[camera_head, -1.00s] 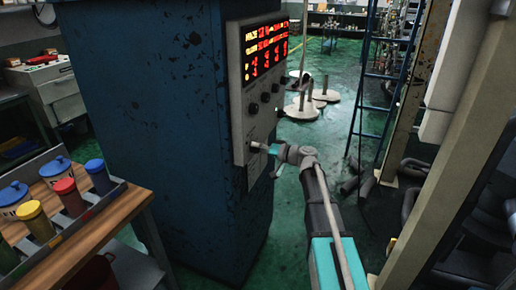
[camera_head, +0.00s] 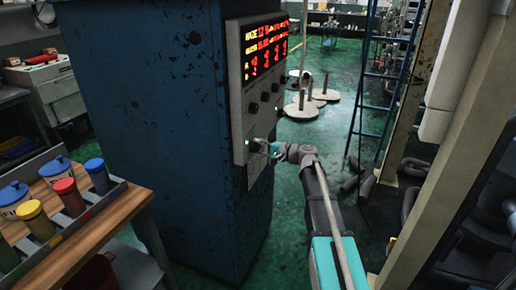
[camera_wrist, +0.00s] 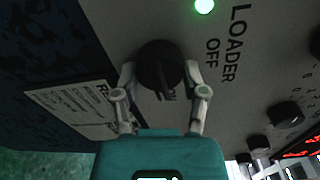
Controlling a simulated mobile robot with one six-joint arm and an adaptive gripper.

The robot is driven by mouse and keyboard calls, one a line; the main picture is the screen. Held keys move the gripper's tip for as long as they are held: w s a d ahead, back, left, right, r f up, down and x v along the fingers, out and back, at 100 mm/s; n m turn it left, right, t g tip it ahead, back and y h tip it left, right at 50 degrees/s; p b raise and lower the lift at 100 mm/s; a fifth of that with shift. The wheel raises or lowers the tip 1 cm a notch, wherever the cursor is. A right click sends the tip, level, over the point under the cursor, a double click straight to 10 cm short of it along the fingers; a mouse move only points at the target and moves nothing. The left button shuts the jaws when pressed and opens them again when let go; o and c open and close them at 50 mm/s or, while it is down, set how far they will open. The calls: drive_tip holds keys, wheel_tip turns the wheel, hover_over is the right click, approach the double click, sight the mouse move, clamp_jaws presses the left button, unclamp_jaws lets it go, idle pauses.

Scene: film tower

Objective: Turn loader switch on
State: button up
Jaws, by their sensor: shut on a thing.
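The loader switch is a round black knob (camera_wrist: 160,66) on the grey control panel, beside printed words LOADER and OFF. A green lamp (camera_wrist: 204,6) glows near it in the wrist view; a small light (camera_head: 247,142) also shows on the panel in the head view. My gripper (camera_wrist: 160,82) is shut on the knob, with one finger on each side of it. In the head view my gripper (camera_head: 262,146) is at the lower part of the panel, and the knob is too small to make out there.
The control panel (camera_head: 238,95) is on a blue cabinet (camera_head: 145,120), with red displays at its top and other black knobs. A wooden bench (camera_head: 125,213) with coloured cups stands at left. A beige post (camera_head: 440,160) stands at right, and a blue ladder behind.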

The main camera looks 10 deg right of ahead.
drive_tip(key=shift+w+m, duration=0.1)
drive_tip(key=shift+m, duration=0.2)
drive_tip(key=o, duration=1.2)
drive_tip(key=shift+c, duration=0.2)
drive_tip(key=shift+n, duration=0.5)
